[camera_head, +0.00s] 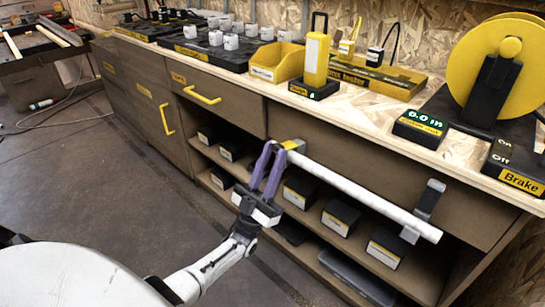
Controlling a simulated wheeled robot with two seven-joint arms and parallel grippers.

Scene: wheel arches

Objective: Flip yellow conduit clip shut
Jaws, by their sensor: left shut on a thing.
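The yellow conduit clip (289,144) is at the left end of a white conduit (362,192) along the front of the workbench. A grey clip (430,200) with an upright flap holds the conduit's right end. My left gripper (276,149) reaches up from below, its purple fingers at the yellow clip and shut on it. The fingers partly cover the clip, so I cannot tell how far its flap is closed. My right gripper is not in view.
The bench top (310,104) carries a yellow bin (277,63), a yellow lamp-like device (315,58) and a large yellow reel (500,65). Black boxes (340,217) stand on the shelves below the conduit. The floor (90,190) at left is mostly open.

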